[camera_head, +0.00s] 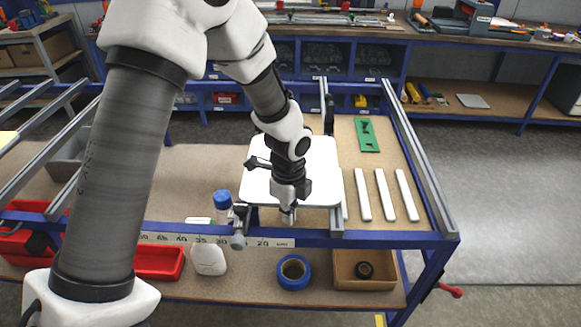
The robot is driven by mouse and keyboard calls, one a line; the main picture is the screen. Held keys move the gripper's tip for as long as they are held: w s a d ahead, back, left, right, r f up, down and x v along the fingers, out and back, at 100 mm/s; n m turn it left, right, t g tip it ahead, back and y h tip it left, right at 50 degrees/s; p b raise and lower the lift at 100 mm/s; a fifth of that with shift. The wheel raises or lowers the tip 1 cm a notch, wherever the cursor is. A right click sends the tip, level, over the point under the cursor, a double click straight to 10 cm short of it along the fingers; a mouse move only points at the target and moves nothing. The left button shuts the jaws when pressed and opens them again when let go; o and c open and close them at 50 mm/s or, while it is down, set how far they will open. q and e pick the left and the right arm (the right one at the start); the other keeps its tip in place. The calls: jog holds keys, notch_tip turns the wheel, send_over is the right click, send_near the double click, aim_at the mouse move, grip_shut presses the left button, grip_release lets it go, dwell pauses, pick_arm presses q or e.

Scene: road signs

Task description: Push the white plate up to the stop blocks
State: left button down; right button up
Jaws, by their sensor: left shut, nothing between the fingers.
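My right gripper is not in view.
Several white strips (384,194) lie right of the plate, with a green piece (367,134) behind them. A blue-capped bottle (222,205) stands left of the plate. Metal clamps (240,226) sit at the front rail. A lower shelf holds a blue tape roll (293,272) and a wooden box (364,284).

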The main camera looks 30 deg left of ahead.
pick_arm(q)
jog(key=shift+w, duration=0.15)
dwell(0.3)
jog(key=shift+w+a+p, duration=0.45)
jog(key=shift+w+a, duration=0.05)
jog(key=shift+w, duration=0.25)
jog(key=shift+w+a+p, duration=0.45)
jog(key=shift+w, duration=0.3)
jog(key=shift+w+a+p, duration=0.45)
jog(key=shift+w+a, duration=0.05)
jog(key=shift+w, duration=0.25)
notch_tip(320, 180, up, 8)
jog(key=s+d+p, duration=0.1)
jog(key=s+p, duration=0.1)
jog(key=p, duration=0.6)
jog(key=shift+s+d+p, duration=0.3)
jog(key=shift+s+p, duration=0.05)
jog(key=shift+p, duration=0.05)
jog(key=shift+f, duration=0.1)
